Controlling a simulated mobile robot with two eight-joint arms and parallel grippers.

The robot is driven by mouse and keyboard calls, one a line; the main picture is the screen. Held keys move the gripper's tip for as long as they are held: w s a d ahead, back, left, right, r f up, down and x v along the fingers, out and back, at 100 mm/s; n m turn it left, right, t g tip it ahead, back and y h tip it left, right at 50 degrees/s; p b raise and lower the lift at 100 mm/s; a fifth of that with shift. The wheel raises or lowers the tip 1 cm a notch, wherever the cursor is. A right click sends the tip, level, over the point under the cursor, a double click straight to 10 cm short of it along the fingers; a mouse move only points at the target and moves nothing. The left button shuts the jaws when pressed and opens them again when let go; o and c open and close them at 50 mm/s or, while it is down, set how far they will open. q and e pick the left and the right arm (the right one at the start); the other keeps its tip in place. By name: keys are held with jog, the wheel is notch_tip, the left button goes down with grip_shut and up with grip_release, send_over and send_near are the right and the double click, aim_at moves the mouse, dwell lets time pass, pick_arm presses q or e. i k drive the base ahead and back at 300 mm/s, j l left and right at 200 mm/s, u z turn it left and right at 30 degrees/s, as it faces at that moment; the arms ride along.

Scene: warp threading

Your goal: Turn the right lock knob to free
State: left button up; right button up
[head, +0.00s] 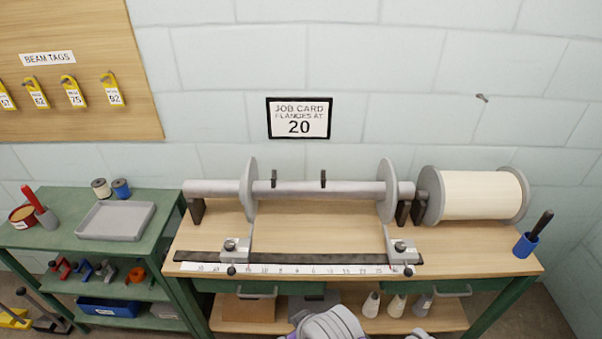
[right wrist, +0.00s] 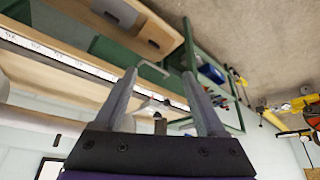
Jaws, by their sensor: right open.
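The right lock knob (head: 400,246) is a small dark knob on the grey bracket at the right end of the ruler rail (head: 300,269). Its bracket arm rises to the right flange disc (head: 386,190). The left lock knob (head: 230,245) sits on a matching bracket below the left flange disc (head: 249,190). My right gripper (right wrist: 158,76) is open and empty in the right wrist view, with a drawer handle (right wrist: 153,68) showing beyond its fingers. I cannot make out the knob there. My left gripper is not in view.
A bench (head: 475,258) carries the beam (head: 345,188) and a white yarn roll (head: 482,195). A blue cup (head: 525,245) stands at the right end. Drawer handles (head: 452,292) stick out below the front edge. A green shelf unit (head: 60,240) stands at left.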

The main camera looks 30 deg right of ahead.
aim_at(400, 246)
jog(key=l+z, duration=0.15)
jog(key=z, duration=2)
